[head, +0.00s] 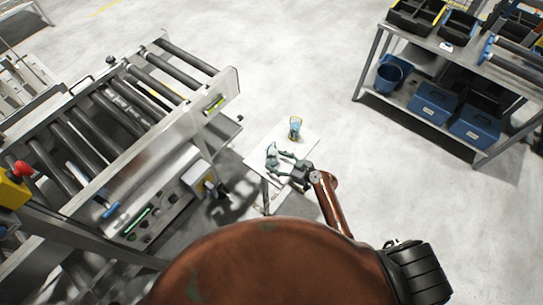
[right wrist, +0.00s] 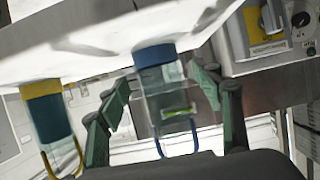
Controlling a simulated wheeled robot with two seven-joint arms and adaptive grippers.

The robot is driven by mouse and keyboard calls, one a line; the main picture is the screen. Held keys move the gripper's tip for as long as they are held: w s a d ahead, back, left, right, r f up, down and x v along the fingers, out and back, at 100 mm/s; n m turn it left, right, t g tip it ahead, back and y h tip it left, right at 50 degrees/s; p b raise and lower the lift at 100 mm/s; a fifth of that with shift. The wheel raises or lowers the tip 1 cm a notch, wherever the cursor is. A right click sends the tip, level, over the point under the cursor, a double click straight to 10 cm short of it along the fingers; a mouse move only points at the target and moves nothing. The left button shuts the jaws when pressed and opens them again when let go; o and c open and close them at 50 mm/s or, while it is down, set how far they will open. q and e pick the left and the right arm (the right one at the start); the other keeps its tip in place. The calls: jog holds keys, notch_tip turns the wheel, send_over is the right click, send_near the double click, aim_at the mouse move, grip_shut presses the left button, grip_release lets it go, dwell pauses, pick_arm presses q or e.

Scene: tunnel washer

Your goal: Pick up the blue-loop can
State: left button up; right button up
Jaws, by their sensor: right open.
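The blue-loop can (right wrist: 163,92) is a clear can with a blue band and a thin blue wire loop. In the right wrist view it stands between the two green fingers of my right gripper (right wrist: 161,82), with a gap on each side. In the head view the can (head: 271,149) is on the small white table, at the fingertips of my right gripper (head: 277,158). The gripper is open. A second can (right wrist: 48,112), with a yellow band and yellow loop, is outside the left finger; it also shows in the head view (head: 295,127). My left gripper is not in view.
The small white table (head: 307,142) stands beside a roller conveyor (head: 150,110) on the left. A shelf rack (head: 440,60) with blue bins (head: 433,102) is at the upper right. The floor between table and rack is clear.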

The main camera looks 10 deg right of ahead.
jog(key=shift+x, duration=0.9)
jog(key=shift+c, duration=0.2)
jog(key=c, duration=1.2)
